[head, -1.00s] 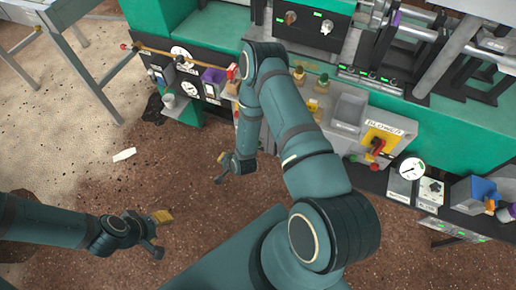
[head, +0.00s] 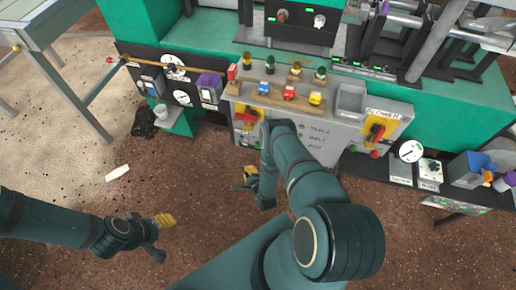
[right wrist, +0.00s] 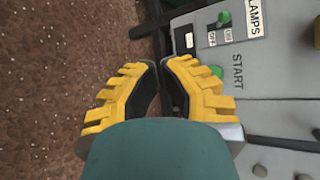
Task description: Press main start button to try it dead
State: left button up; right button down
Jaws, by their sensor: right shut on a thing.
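The grey control panel (head: 345,142) is on the front of the green machine. In the right wrist view, a green button (right wrist: 217,71) sits by the START label (right wrist: 238,72), just right of my right gripper (right wrist: 160,62). That gripper's yellow-padded fingers are drawn close together; whatever is between them cannot be made out. In the head view my right gripper (head: 252,180) is low in front of the panel, and my arm hides part of the panel. I cannot tell whether it touches the panel. My left gripper (head: 162,236) is open and empty over the brown floor.
A green knob (right wrist: 224,17) is by the LAMPS label (right wrist: 254,30). Red-and-yellow switches (head: 377,132) flank the panel's lettering. Gauges (head: 411,152) and a blue box (head: 478,167) stand right. A grey table (head: 55,60) stands left. The floor between is mostly clear.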

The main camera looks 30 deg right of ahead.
aim_at(258, 146)
jog(key=shift+d+f, duration=0.1)
jog(key=w+d+b, duration=0.1)
jog(key=w+d, duration=0.4)
jog(key=d, duration=0.1)
jog(key=shift+w+d, duration=0.25)
jog(key=shift+w, duration=0.05)
dwell(0.3)
jog(key=shift+d, duration=0.1)
dwell(1.3)
jog(key=shift+w+d, duration=0.25)
jog(key=shift+w, duration=0.05)
jog(key=shift+w+d, duration=0.35)
jog(key=shift+d, duration=0.05)
dwell(0.9)
dwell(0.4)
jog(key=shift+s+a, duration=0.65)
jog(key=shift+a, duration=0.1)
